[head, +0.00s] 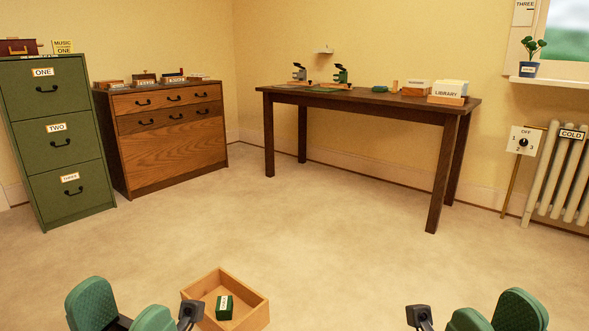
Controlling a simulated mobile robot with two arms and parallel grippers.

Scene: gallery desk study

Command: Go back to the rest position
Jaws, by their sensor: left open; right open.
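My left gripper (190,312) is at the bottom of the head view, left of centre, beside the near left side of a wooden tray. Only its dark end shows at the end of my green arm; it is open and I see nothing in it. My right gripper (419,316) is at the bottom right, over bare floor. It is open and I see nothing in it. Most of both arms is cut off by the lower edge of the picture.
The open wooden tray (254,315) holds a small green box (224,307) with a white label. A green filing cabinet (58,140) and a wooden chest (170,145) stand left. A dark desk (437,171) stands at the back; a radiator (560,180) is right. The carpet between is clear.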

